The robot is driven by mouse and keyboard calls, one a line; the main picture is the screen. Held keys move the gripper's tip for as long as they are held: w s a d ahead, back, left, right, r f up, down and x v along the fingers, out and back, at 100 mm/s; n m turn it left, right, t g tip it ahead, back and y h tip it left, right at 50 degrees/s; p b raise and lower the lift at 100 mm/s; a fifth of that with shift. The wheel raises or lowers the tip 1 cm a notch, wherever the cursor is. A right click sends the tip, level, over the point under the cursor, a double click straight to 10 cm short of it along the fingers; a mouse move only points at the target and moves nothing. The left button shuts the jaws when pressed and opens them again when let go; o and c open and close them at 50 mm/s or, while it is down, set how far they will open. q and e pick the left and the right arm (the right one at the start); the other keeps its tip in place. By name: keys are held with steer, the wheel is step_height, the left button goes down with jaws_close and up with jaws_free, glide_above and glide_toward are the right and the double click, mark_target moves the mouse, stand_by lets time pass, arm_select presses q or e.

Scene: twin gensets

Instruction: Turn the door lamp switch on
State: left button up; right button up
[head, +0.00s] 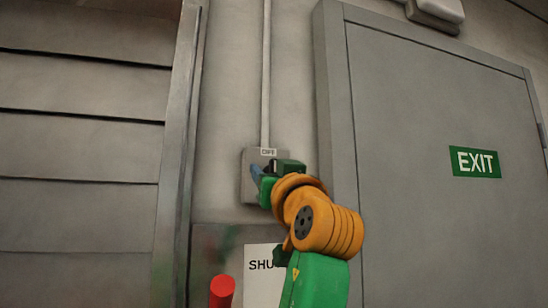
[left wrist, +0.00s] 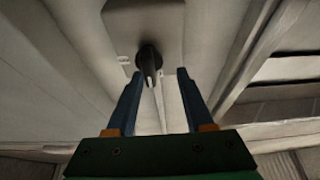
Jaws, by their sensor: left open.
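The lamp switch is a grey wall box (head: 247,192) with a small label on top, left of the door frame in the head view. My left gripper (head: 257,172) is in front of it and hides its knob there. In the left wrist view the box (left wrist: 146,22) shows at the top with a dark rotary knob (left wrist: 149,58). My left gripper (left wrist: 159,76) is open, its two fingers apart on either side of the line to the knob. The knob lies just beyond the fingertips, a little left of centre; I cannot tell any contact. My right gripper is out of view.
A grey door (head: 430,110) with a green EXIT sign (head: 474,162) is at the right. A thin conduit (head: 266,70) runs up from the box. Below are a panel with a white sign (head: 262,280) and a red cylindrical part (head: 222,290). A slatted shutter (head: 80,150) fills the left.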

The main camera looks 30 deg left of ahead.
arm_select(q)
steer(key=shift+w+a+r, duration=0.25)
steer(key=shift+w+r, duration=0.05)
steer(key=shift+w+d+f, duration=0.15)
steer(key=shift+w+d, duration=0.05)
steer(key=shift+w, duration=0.25)
steer(key=shift+w+d+f, duration=0.15)
steer(key=shift+w, duration=0.25)
steer(key=shift+c, duration=0.2)
steer(key=c, duration=0.4)
steer(key=shift+s+a, duration=0.2)
jaws_close()
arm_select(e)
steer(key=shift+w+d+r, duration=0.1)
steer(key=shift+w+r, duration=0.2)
